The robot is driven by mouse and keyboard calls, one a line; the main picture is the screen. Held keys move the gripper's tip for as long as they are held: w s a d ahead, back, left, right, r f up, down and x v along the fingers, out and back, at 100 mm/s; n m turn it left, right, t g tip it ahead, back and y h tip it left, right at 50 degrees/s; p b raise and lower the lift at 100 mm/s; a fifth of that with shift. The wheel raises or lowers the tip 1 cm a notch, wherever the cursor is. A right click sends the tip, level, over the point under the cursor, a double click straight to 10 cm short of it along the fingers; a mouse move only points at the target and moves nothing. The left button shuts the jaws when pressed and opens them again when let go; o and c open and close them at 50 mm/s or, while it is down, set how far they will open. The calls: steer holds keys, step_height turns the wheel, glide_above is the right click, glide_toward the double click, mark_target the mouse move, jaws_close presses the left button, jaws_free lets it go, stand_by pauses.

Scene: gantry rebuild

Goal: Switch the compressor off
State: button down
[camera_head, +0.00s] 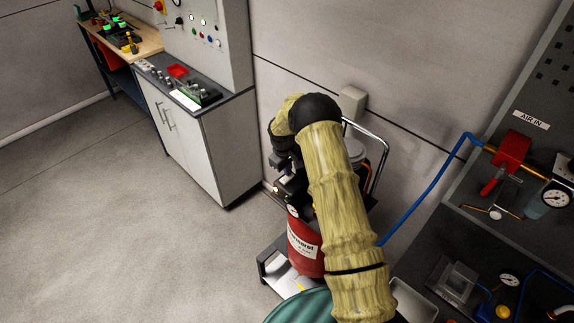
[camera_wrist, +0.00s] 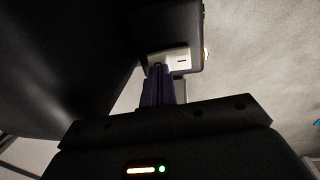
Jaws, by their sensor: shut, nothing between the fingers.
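The compressor (camera_head: 305,245) is a red tank with a white label, standing low beside the grey cabinet in the head view. My arm covers much of its upper part, and its switch cannot be made out there. My gripper (camera_head: 284,166) is above the tank, at its upper left, partly hidden by my own arm. In the wrist view my gripper (camera_wrist: 158,72) is shut and empty, its fingers close together. The fingertips are at a pale plate (camera_wrist: 181,60) with a small dark slot, on the underside of a dark box (camera_wrist: 168,22). I cannot tell whether they touch.
A grey cabinet (camera_head: 190,135) with a control panel stands left of the compressor. A chrome handle (camera_head: 380,155) rises behind my arm. A blue hose (camera_head: 437,190) runs to the panel with gauges at right. Open floor (camera_head: 100,220) lies at left.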

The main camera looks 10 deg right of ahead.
steer(key=shift+d+f+b, duration=0.1)
steer(key=shift+f+b, duration=0.25)
steer(key=shift+b, duration=0.3)
steer(key=shift+r, duration=0.15)
steer(key=shift+s+a, duration=0.4)
steer(key=shift+a, duration=0.35)
steer(key=shift+r, duration=0.1)
steer(key=shift+r, duration=0.15)
